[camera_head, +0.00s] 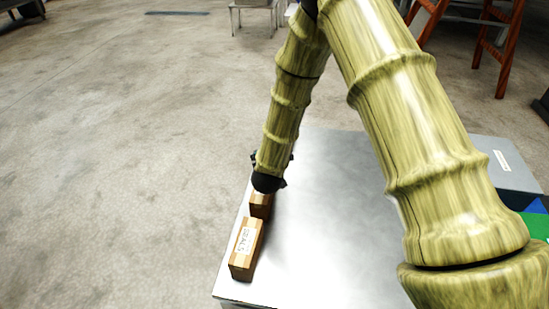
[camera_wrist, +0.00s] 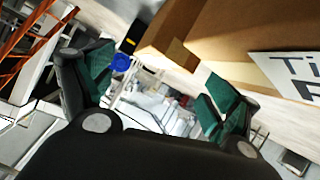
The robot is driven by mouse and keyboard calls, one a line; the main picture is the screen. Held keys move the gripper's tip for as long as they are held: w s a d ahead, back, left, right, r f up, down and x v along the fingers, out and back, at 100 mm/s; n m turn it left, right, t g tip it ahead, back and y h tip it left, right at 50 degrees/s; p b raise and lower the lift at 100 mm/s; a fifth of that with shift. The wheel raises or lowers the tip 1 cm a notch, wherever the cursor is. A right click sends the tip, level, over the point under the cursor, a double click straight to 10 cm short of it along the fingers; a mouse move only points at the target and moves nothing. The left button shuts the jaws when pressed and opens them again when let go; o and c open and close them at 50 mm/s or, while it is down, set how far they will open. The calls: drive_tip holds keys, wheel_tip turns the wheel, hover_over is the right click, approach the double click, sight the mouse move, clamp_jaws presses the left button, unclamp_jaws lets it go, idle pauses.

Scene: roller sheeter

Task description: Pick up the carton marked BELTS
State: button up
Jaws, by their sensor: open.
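My gripper (camera_head: 268,183) points down at the table's left edge, over a brown carton (camera_head: 261,205) that it partly hides; no marking on that carton can be read. In the wrist view my gripper (camera_wrist: 152,92) is open, with nothing held between its green-padded fingers. A large brown carton face (camera_wrist: 240,35) fills the upper right there, with a white label cut off by the frame; only "Ti" and part of another letter show. I cannot read BELTS on any carton. A nearer carton (camera_head: 244,262) carries a white label that seems to read SEALS.
The cartons stand in a row along the left edge of a grey metal table (camera_head: 320,215), otherwise largely bare in its middle. My arm covers its right part. A green and blue item (camera_head: 537,222) lies at the far right. Open concrete floor is at left.

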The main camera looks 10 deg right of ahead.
drive_tip(key=b+x, duration=0.2)
drive_tip(key=x, duration=0.4)
drive_tip(key=shift+b, duration=0.35)
drive_tip(key=shift+w+d+f, duration=0.1)
drive_tip(key=shift+w+f, duration=0.05)
drive_tip(key=shift+w, duration=0.25)
drive_tip(key=c, duration=1.6)
